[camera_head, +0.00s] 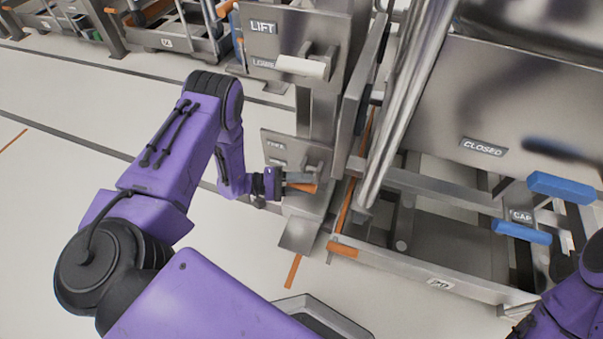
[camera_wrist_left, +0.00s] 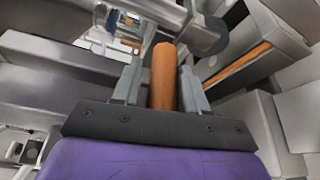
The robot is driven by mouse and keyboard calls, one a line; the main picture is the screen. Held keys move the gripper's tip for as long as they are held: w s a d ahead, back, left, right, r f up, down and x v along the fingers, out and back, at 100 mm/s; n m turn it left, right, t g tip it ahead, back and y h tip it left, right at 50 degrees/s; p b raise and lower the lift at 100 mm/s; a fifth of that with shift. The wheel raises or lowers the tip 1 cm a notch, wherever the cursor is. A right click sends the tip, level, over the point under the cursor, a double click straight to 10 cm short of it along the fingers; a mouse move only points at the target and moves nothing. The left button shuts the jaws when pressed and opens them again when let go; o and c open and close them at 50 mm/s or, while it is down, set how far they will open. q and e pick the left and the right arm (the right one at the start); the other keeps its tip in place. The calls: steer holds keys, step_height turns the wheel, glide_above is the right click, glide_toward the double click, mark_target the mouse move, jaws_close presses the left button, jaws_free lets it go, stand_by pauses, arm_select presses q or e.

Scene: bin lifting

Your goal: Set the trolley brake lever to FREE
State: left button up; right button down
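The orange brake lever (camera_head: 303,188) sticks out from the lower plate of the metal post, below a small label that seems to read FREE (camera_head: 276,145). My left gripper (camera_head: 300,179) is at this lever. In the left wrist view the lever's orange handle (camera_wrist_left: 163,80) stands between the two grey fingers of my left gripper (camera_wrist_left: 163,88), which lie close along both its sides. The gripper looks shut on it. The lever's base is partly hidden by the gripper in the head view. Part of my right arm shows at the lower right; its gripper is out of view.
Above is a plate marked LIFT (camera_head: 263,27) with a pale handle (camera_head: 302,66). To the right stand a metal bin with a CLOSED label (camera_head: 483,147), blue handles (camera_head: 522,231) and a low trolley frame (camera_head: 430,272). Open floor (camera_head: 60,190) lies left.

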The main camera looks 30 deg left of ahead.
arm_select(q)
steer(key=shift+o, duration=0.5)
steer(key=f+p+v, duration=0.1)
steer(key=p+v, duration=0.1)
steer(key=v, duration=0.8)
steer(key=shift+a+r, duration=0.25)
steer(key=shift+r, duration=0.25)
steer(key=shift+s, duration=0.1)
